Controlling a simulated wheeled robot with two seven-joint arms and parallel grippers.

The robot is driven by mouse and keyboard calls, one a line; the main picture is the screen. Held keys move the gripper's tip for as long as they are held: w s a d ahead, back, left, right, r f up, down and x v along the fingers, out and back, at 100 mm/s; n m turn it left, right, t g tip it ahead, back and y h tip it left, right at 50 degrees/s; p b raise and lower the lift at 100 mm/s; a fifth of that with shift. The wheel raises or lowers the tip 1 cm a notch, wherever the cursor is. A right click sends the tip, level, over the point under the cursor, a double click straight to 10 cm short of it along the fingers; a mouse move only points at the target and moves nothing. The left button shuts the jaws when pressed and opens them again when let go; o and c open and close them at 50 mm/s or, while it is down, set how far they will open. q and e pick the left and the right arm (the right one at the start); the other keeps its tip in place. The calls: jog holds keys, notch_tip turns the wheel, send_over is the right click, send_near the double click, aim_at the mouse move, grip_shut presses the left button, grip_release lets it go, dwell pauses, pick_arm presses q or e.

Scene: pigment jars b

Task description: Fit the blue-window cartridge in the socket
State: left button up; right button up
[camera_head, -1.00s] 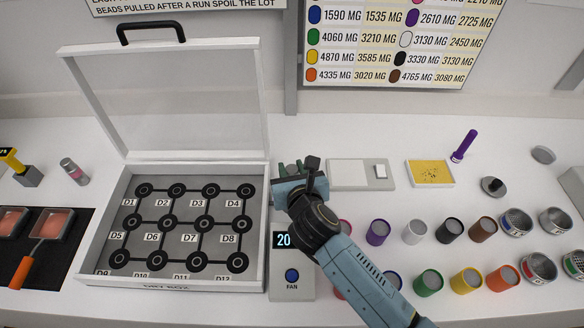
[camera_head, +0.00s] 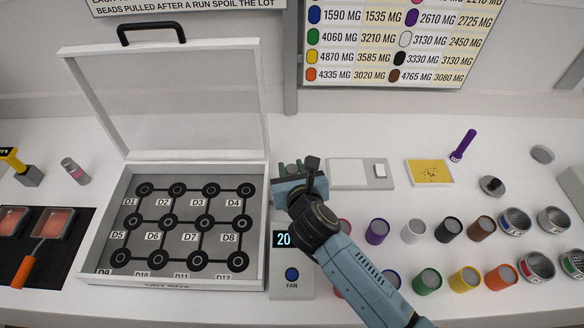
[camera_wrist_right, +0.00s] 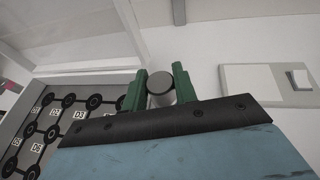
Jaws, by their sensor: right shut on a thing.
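My right gripper (camera_head: 290,168) is just right of the drying box, over the white bench behind the fan unit. In the right wrist view its green fingers (camera_wrist_right: 160,88) are shut on the sides of a grey cylinder (camera_wrist_right: 161,78). Only its round end and part of its side show; no blue window is visible, so I cannot tell whether it is the blue-window cartridge. I cannot make out the socket; my gripper and arm hide part of the bench there. My left gripper is not in view.
The drying box (camera_head: 97,225) stands left with its clear lid (camera_head: 180,95) raised. The fan unit (camera_head: 293,286), with a display and blue button, is in front of my gripper.

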jog(key=shift+p, duration=0.55)
dwell(0.5)
jog(key=shift+f+b, duration=1.65)
jog(key=shift+f, duration=0.6)
jog(key=o, duration=1.1)
jog(key=v, duration=1.3)
jog(key=shift+s, duration=0.2)
